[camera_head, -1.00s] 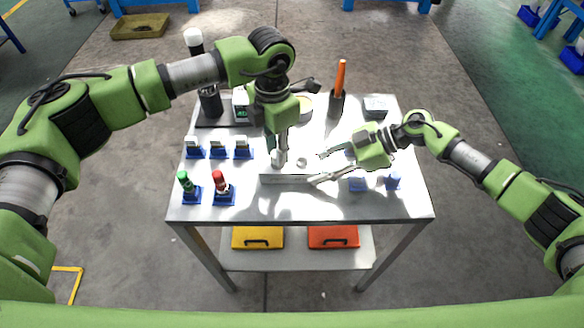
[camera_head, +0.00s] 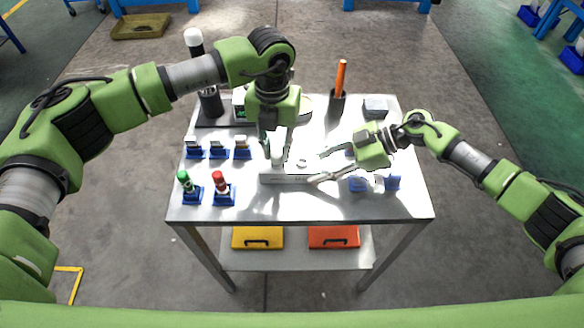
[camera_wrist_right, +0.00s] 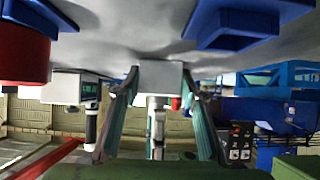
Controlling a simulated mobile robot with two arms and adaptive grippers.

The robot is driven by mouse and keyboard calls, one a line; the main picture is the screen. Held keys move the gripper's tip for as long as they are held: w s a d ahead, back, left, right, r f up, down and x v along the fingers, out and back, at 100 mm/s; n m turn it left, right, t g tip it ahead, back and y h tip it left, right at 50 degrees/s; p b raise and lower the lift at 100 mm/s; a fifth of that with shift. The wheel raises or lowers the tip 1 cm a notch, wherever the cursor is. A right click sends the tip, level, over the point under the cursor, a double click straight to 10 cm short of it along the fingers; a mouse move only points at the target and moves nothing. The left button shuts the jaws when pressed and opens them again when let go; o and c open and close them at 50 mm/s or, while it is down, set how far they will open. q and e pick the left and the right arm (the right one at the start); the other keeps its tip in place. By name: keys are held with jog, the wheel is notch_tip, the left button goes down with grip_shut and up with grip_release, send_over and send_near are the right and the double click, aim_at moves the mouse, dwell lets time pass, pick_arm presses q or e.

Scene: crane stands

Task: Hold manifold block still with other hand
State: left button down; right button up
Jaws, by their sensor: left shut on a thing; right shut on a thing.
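The manifold block (camera_head: 290,179) is a pale grey block lying near the middle of the metal table. My right gripper (camera_head: 318,165) reaches it from the right, its fingers shut on the block's end. In the right wrist view the block (camera_wrist_right: 160,76) shows between the two fingertips of my right gripper (camera_wrist_right: 160,88). My left gripper (camera_head: 276,148) points down over the block's left part. It is shut on a small white fitting (camera_head: 277,158) standing at the block's top; whether that is fully seated cannot be told. A second small round port or fitting (camera_head: 302,163) shows on top, right of it.
An orange-handled tool (camera_head: 340,78) stands in a dark holder behind.

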pick_arm(q)
jog(key=shift+r, duration=2.05)
pick_arm(e)
jog(key=o, duration=1.4)
jog(key=shift+d, duration=0.15)
jog(key=v, duration=1.1)
jog(key=shift+d+r, duration=0.3)
